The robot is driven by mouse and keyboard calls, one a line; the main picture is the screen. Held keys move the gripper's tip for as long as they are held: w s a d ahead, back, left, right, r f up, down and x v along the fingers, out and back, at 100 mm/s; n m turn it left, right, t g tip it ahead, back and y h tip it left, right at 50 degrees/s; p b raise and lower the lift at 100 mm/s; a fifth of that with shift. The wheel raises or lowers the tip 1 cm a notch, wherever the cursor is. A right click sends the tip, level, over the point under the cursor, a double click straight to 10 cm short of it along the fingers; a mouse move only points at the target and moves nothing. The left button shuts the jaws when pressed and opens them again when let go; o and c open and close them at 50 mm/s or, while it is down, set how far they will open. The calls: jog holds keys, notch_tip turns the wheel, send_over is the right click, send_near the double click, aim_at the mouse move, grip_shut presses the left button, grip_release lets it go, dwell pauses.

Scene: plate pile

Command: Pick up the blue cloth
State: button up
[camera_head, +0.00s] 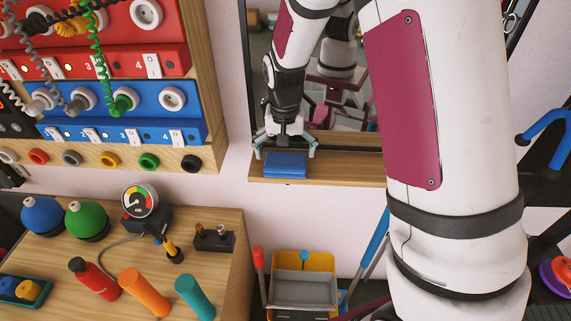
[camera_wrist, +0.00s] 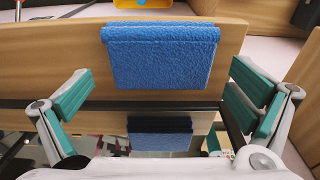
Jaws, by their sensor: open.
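The blue cloth (camera_head: 285,165) lies folded on a narrow wooden shelf (camera_head: 340,173) below a mirror. My gripper (camera_head: 285,150) is over the shelf, with its fingers spread on either side of the cloth. My open gripper (camera_wrist: 160,100) has green pads to the left and right, clear of the cloth. Nothing is between the fingers except the view of the cloth and its reflection.
The mirror (camera_head: 262,60) stands behind the shelf and reflects my arm. A panel with sockets (camera_head: 120,130) is at the left. A wooden table (camera_head: 215,285) with bottles and a gauge is at lower left. A yellow bucket (camera_head: 318,262) stands below the shelf.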

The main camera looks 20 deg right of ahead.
aim_at(285, 160)
notch_tip(285, 160, down, 3)
jog(key=shift+w+f, duration=0.15)
jog(key=c, duration=0.8)
jog(key=shift+c, duration=0.2)
